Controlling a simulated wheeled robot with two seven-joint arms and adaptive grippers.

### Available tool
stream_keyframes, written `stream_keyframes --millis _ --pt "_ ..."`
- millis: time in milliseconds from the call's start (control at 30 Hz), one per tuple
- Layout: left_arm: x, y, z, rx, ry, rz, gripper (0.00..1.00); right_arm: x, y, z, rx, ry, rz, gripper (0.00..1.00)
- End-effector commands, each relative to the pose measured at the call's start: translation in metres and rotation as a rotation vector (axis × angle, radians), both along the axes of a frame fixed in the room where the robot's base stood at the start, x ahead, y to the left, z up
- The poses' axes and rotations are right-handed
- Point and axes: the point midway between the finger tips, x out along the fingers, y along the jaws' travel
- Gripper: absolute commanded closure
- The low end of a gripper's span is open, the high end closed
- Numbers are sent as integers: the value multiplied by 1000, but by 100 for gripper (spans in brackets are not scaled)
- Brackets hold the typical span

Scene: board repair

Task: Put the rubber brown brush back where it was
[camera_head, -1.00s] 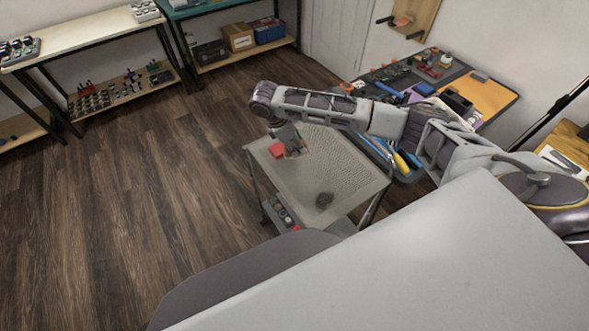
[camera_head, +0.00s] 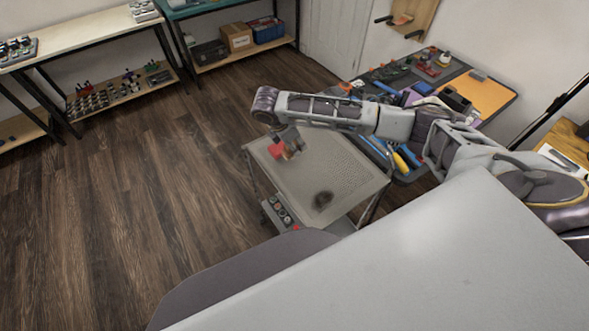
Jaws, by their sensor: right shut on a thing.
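My right gripper (camera_head: 287,144) hangs from the end of its arm over the far left part of the perforated grey table (camera_head: 350,173). It is shut on a small brownish thing, which may be the brush; it is too small and too covered by the fingers to tell its shape. A red block-like thing (camera_head: 276,152) shows right at the fingertips, on the left. I cannot tell if it is held or lies on the table. A dark, blurry round patch (camera_head: 323,200) lies near the table's front. My left gripper is out of view.
A workbench with tools (camera_head: 484,93) stands behind my right arm. A box with buttons (camera_head: 280,212) sits below the table. Shelves (camera_head: 205,68) line the back wall. The wooden floor (camera_head: 130,220) on the left is clear.

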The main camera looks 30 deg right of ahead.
Motion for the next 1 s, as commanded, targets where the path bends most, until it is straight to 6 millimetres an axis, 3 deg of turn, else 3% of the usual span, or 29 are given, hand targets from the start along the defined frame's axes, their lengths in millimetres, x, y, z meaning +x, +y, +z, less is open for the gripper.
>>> stream_keyframes --millis 167,600,1000 --pt "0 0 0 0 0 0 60 0 0 -5 0 2 -1 86" --pt "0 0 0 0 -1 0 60 0 0 -57 -1 1 -3 86" --pt "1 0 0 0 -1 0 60 0 0 -63 0 0 -1 86"
